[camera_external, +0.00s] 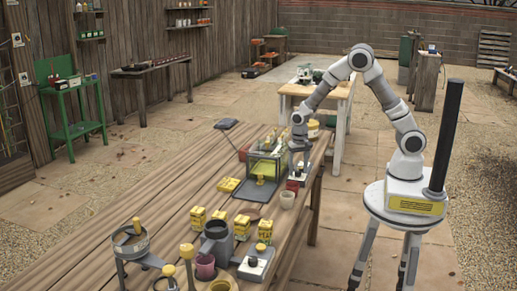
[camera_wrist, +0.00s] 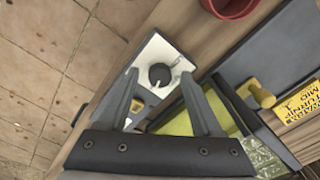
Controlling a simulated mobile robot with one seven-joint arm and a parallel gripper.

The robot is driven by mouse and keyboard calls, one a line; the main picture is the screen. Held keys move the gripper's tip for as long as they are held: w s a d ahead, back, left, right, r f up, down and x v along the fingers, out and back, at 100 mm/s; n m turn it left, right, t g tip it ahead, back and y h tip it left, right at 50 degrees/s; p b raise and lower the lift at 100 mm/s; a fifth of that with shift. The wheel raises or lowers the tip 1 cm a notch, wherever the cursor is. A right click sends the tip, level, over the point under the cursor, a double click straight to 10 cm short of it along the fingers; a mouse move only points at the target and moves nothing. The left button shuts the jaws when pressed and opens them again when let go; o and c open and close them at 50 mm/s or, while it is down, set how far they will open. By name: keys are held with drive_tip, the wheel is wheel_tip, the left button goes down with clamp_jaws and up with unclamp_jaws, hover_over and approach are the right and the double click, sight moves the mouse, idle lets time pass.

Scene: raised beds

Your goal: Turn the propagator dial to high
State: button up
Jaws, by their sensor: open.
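The propagator dial (camera_wrist: 160,75) is a round black knob on a white control panel (camera_wrist: 152,55). Its marks and setting are too small to read. In the wrist view my gripper (camera_wrist: 159,82) is open and empty, with one finger on each side of the dial; I cannot tell whether they touch it. In the external view my gripper (camera_external: 299,153) points down above the control box, which is partly hidden. The propagator (camera_external: 265,165), a clear-sided dark-framed box, stands just left of it. Its green-yellow inside also shows in the wrist view.
A terracotta-coloured pot (camera_wrist: 230,5) and a yellow turnip packet (camera_wrist: 302,100) are near the panel in the wrist view. The bench edge is close to the panel.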

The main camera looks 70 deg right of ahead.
sight(298, 171)
wheel_tip(298, 171, up, 17)
drive_tip(key=p, duration=0.2)
drive_tip(key=shift+r, duration=0.15)
idle(0.3)
drive_tip(key=s+r+n+t, duration=0.2)
drive_tip(key=s+r+n, duration=0.1)
drive_tip(key=s, duration=0.4)
drive_tip(key=s+a+r+n+t+p, duration=0.1)
drive_tip(key=s+r+n, duration=0.3)
drive_tip(key=s, duration=0.3)
drive_tip(key=s+a+r+n+t+p, duration=0.1)
drive_tip(key=s+r+n+t, duration=0.1)
drive_tip(key=s+r+n, duration=0.2)
drive_tip(key=s+r, duration=0.1)
drive_tip(key=s, duration=0.2)
drive_tip(key=shift+t, duration=0.3)
drive_tip(key=shift+w+a+f, duration=0.1)
wheel_tip(298, 171, down, 27)
drive_tip(key=b, duration=2.7)
